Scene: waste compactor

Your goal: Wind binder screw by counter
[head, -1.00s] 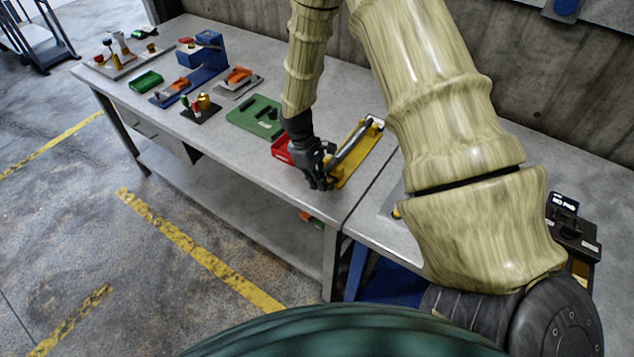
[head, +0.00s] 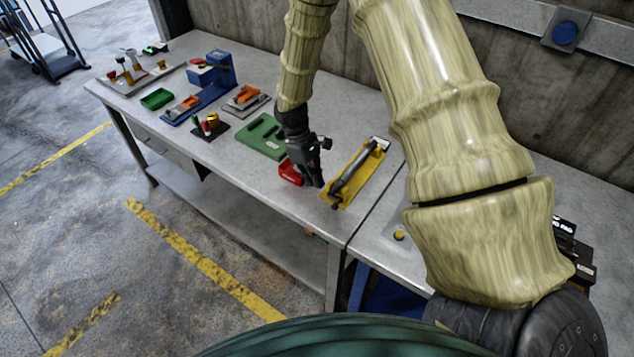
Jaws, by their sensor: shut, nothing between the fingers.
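A yellow fixture (head: 353,180) lies on the workbench near its right end, with a long dark bar (head: 350,172) along its top and a light metal piece at its far end. This looks like the binder with its screw, but I cannot make out the thread. My gripper (head: 316,182) is shut and empty, pointing down just left of the fixture and apart from it. A red block (head: 290,172) sits left of my gripper, which partly covers it. I cannot read any counter in this view.
A green plate (head: 262,137) lies further left. Beyond it are several small fixtures, a blue stand (head: 221,66) and a green tray (head: 157,98). A second bench, with a yellow button (head: 399,235), adjoins at the right. A concrete wall stands behind.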

